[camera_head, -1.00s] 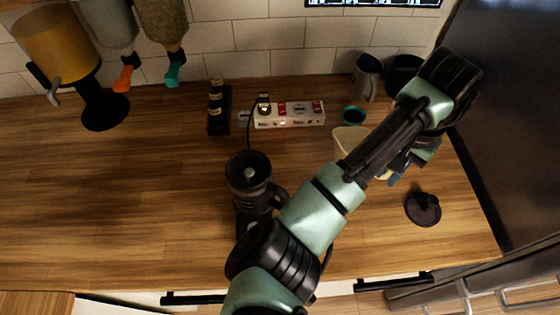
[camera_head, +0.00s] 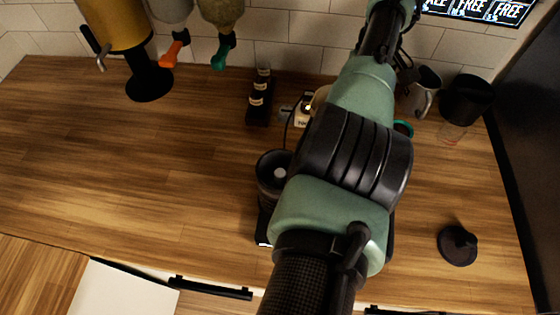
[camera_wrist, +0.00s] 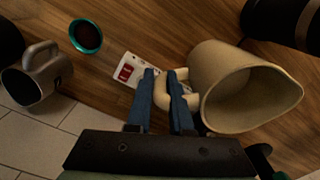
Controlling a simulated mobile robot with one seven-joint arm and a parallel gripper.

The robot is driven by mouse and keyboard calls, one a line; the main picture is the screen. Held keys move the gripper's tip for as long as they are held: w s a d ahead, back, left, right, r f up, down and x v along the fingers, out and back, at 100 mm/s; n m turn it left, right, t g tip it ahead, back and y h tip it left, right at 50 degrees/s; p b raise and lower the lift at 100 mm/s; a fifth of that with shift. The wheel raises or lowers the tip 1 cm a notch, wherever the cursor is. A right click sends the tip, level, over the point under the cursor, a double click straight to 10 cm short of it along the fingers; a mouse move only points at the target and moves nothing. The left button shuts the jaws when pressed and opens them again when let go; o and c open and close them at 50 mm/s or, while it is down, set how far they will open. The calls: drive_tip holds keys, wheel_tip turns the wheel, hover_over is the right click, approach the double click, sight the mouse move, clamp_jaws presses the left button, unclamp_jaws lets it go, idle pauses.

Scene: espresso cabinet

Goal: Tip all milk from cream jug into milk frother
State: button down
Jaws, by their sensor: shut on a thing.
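The cream jug (camera_wrist: 222,75) is large in the wrist view, its wide mouth turned toward the camera and its spout to the right. No milk is clearly visible inside. My gripper (camera_wrist: 166,85) is shut on its looped handle, with a blue finger on either side. In the head view only a cream-coloured edge of the jug (camera_head: 321,97) shows beside my arm, which hides my gripper. The black milk frother (camera_head: 271,172) stands on the counter, open on top and partly behind my arm. A black shape at the wrist view's upper right may be the frother.
A black lid (camera_head: 458,245) lies at the right of the counter. A grey metal mug (camera_head: 424,92) and a dark container (camera_head: 466,100) stand by the wall.

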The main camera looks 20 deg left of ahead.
drive_tip(key=shift+w+a+f+n, duration=0.15)
drive_tip(key=shift+a+f+n, duration=0.25)
drive_tip(key=shift+n, duration=0.3)
drive_tip(key=shift+w+a+f+n, duration=0.1)
drive_tip(key=shift+w+f+n, duration=0.1)
drive_tip(key=shift+f+n, duration=0.65)
drive_tip(key=shift+r, duration=0.3)
drive_tip(key=s+r+t+p, duration=0.1)
drive_tip(key=r+t+p, duration=0.1)
drive_tip(key=p, duration=0.6)
drive_tip(key=s+a+r+t+h+p, duration=0.1)
drive_tip(key=s+r+p, duration=0.1)
drive_tip(key=p, duration=0.5)
drive_tip(key=s+r+t+p, duration=0.1)
drive_tip(key=r+t+p, duration=0.1)
drive_tip(key=p, duration=0.6)
drive_tip(key=shift+s+a+r+t+h+p, duration=0.25)
drive_tip(key=shift+s+r+t+h+p, duration=0.05)
drive_tip(key=shift+r+h+p, duration=0.1)
drive_tip(key=s+a+r+t+h+b, duration=0.1)
drive_tip(key=s+r+t, duration=0.2)
drive_tip(key=r+t, duration=0.1)
drive_tip(key=shift+s+a+r+t+h+b, duration=0.15)
drive_tip(key=shift+s+r+t+h+b, duration=0.15)
drive_tip(key=shift+s+r, duration=0.1)
